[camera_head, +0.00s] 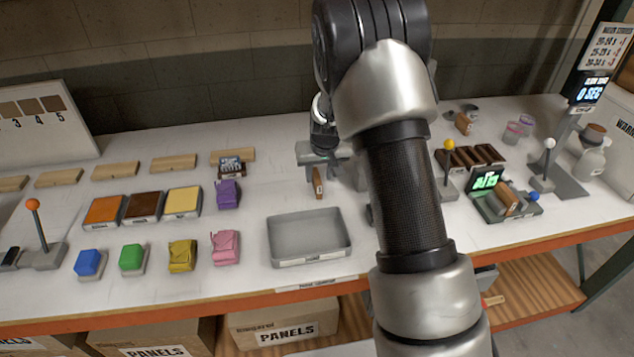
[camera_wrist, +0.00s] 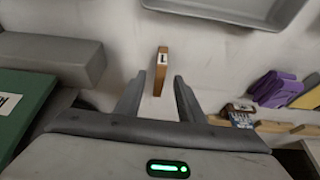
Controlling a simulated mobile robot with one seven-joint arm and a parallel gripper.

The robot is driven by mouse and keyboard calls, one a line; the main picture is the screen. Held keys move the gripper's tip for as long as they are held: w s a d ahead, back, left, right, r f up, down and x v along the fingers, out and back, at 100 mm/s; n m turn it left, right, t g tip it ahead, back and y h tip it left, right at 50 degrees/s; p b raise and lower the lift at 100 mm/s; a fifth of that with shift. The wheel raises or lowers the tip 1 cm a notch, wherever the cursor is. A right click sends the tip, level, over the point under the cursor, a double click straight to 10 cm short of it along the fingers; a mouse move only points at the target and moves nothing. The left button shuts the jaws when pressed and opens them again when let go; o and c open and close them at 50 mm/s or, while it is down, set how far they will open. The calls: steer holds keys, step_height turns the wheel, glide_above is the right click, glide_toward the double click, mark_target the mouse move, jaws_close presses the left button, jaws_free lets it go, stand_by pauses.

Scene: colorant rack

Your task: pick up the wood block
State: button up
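A small brown wood block (camera_wrist: 161,70) with a white label stands on the table in the wrist view. It also shows in the head view (camera_head: 318,183), just below my gripper and left of my arm. My gripper (camera_wrist: 158,79) is open, with one finger on either side of the block's line in the wrist view. Nothing is held. I cannot tell whether the fingertips have reached the block's height. In the head view my gripper (camera_head: 322,152) is partly hidden by my arm.
A grey tray (camera_head: 310,239) lies in front of the block. A purple bag (camera_head: 228,195) and a small card rack (camera_head: 231,168) are to its left. A scale with a green display (camera_head: 484,181) and a dark rack (camera_head: 470,157) stand at right.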

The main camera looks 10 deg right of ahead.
mark_target(317, 176)
steer(key=shift+w+p+x, duration=0.25)
steer(key=shift+x, duration=1.2)
steer(key=shift+w+p+x, duration=0.2)
steer(key=shift+p+x, duration=0.05)
steer(key=shift+x, duration=1.2)
steer(key=shift+r, duration=0.25)
jaws_close()
